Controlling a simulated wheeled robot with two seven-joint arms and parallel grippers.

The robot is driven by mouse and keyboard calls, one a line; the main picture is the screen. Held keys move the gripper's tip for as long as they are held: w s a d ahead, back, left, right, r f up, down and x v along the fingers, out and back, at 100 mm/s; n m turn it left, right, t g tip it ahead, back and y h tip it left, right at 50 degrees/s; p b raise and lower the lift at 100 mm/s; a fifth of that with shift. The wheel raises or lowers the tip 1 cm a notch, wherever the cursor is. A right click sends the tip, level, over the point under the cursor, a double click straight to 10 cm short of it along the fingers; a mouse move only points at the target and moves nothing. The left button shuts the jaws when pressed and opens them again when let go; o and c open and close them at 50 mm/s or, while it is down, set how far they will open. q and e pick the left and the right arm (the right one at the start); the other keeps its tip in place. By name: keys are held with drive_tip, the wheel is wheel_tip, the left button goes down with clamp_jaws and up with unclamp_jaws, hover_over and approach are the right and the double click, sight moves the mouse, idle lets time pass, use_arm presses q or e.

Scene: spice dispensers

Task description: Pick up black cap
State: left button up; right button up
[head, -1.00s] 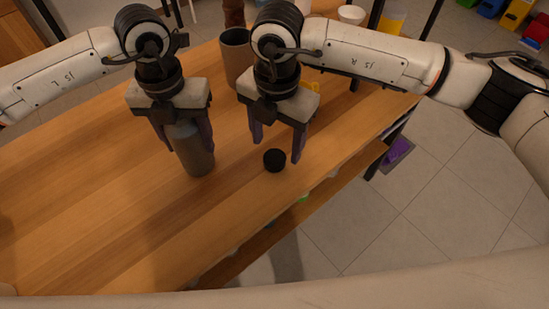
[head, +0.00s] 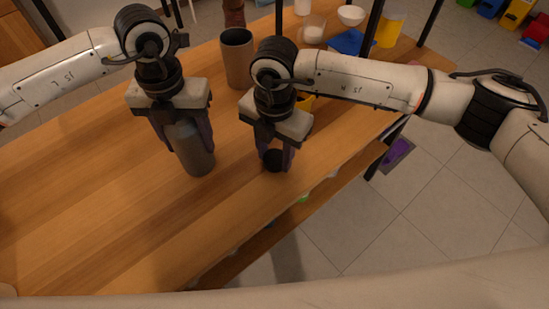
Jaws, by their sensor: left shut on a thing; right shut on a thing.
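The black cap (head: 272,160) lies on the wooden table near its front edge, in the head view. My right gripper (head: 275,166) is down over it and shut on it, with a finger on each side; the fingers hide part of the cap. My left gripper (head: 187,146) is shut on a grey cylindrical dispenser (head: 199,162) that stands upright on the table, left of the cap. The top of the dispenser is hidden by the gripper.
A brown cup (head: 237,58) stands behind my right gripper. A white bowl (head: 351,15), a glass (head: 314,28), a blue item (head: 351,41) and a yellow container (head: 390,31) are at the far right. The table's left front (head: 90,220) is clear.

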sight(275, 157)
drive_tip(key=shift+r, duration=0.1)
wheel_tip(275, 157, up, 10)
idle(0.4)
use_arm(q)
drive_tip(key=o, duration=1.4)
